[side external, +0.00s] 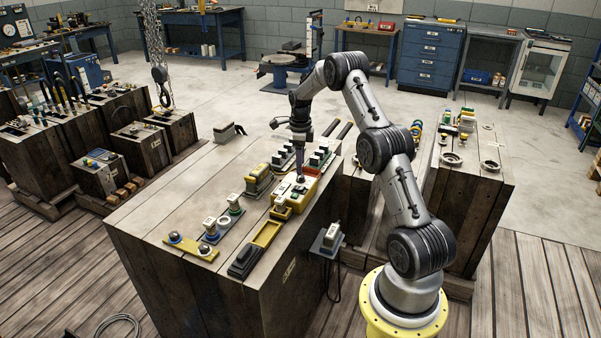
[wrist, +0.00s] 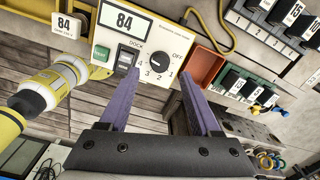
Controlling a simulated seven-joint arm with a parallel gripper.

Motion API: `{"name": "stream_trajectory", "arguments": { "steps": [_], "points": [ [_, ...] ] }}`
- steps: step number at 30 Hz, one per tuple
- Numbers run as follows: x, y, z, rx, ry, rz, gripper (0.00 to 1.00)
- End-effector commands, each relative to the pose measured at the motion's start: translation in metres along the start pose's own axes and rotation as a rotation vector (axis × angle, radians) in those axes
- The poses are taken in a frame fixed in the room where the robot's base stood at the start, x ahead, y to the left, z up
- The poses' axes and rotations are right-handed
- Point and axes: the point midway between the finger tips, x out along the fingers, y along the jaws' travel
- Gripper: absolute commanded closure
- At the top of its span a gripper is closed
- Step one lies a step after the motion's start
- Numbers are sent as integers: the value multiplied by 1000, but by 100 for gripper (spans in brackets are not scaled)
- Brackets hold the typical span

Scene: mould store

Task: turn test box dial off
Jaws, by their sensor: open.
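The test box (wrist: 115,45) is a cream panel with an "84" display, a green square button and a black round dial (wrist: 160,62). Numbers run along the dial's lower side and "OFF" is printed at its upper right. The dial's pointer is too small to read. In the side view the yellow and cream box (side external: 309,187) sits on the wooden block top. My gripper (wrist: 160,76) is open and empty, its two purple fingers either side of the dial in the wrist view. In the side view my gripper (side external: 300,179) points down at the box; contact cannot be told.
An orange-red bin (wrist: 207,67) and black-and-green modules (wrist: 238,84) lie right of the box. A yellow cable (wrist: 222,30) runs above. A yellow-and-white cylinder (wrist: 50,85) is at left. In the side view a yellow tray (side external: 267,233) stands in front.

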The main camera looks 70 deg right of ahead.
Motion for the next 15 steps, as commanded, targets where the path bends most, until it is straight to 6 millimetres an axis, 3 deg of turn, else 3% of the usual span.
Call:
{"name": "stream_trajectory", "arguments": {
  "steps": [6, 15],
  "points": [
    [31, 0, 0, 0, 1, 2, 36],
    [42, 0, 0, 0, 0, 0, 36]
  ]
}}
